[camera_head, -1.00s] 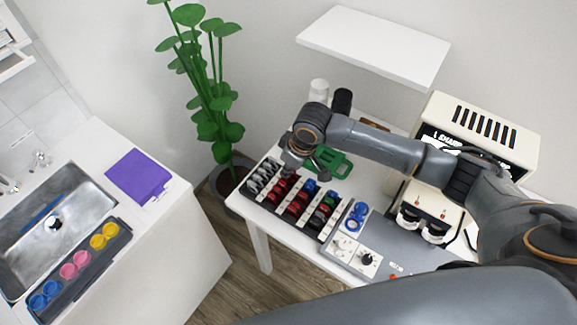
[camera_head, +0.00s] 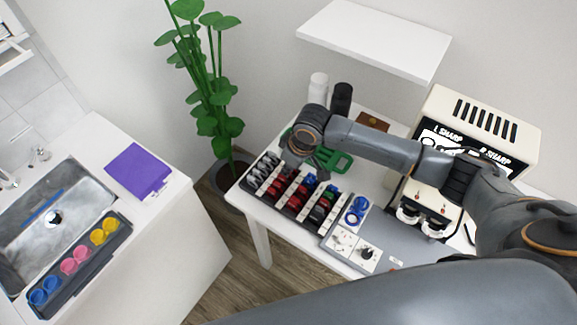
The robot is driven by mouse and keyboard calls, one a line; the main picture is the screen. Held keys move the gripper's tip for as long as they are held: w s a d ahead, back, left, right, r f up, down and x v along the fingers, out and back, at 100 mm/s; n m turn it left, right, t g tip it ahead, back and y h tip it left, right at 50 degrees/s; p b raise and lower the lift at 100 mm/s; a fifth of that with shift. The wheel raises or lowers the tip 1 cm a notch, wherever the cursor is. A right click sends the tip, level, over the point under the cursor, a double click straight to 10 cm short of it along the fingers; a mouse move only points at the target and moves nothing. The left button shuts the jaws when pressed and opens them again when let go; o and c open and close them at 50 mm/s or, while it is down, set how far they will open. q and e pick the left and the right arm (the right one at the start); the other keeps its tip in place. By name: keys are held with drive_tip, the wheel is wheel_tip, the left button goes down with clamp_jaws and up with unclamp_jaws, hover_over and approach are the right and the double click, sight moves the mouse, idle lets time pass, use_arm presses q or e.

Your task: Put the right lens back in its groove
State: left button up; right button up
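The lens rack (camera_head: 243,187) stands on the white table, with rows of black, red, blue and green lenses in its grooves. My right gripper (camera_head: 288,172) is over the back left part of the rack, close to the red lenses (camera_head: 276,188). Its fingers are small and dark here, so I cannot tell if they are open or hold a lens. The wrist hides part of the rack behind it. Blue round pieces (camera_head: 354,215) sit on a small plate right of the rack. I cannot tell which lens is the right one. My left gripper is not in view.
A cream test machine (camera_head: 482,125) stands at the right behind my arm. A green frame (camera_head: 337,163) lies behind the rack, partly hidden by my arm. White and black bottles (camera_head: 341,98) stand at the back, below a white shelf (camera_head: 374,40). A plant (camera_head: 212,100) stands left.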

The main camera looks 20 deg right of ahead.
drive_tip(key=o, duration=0.4)
drive_tip(key=shift+r, duration=0.1)
drive_tip(key=v, duration=1.1)
drive_tip(key=shift+r, duration=0.4)
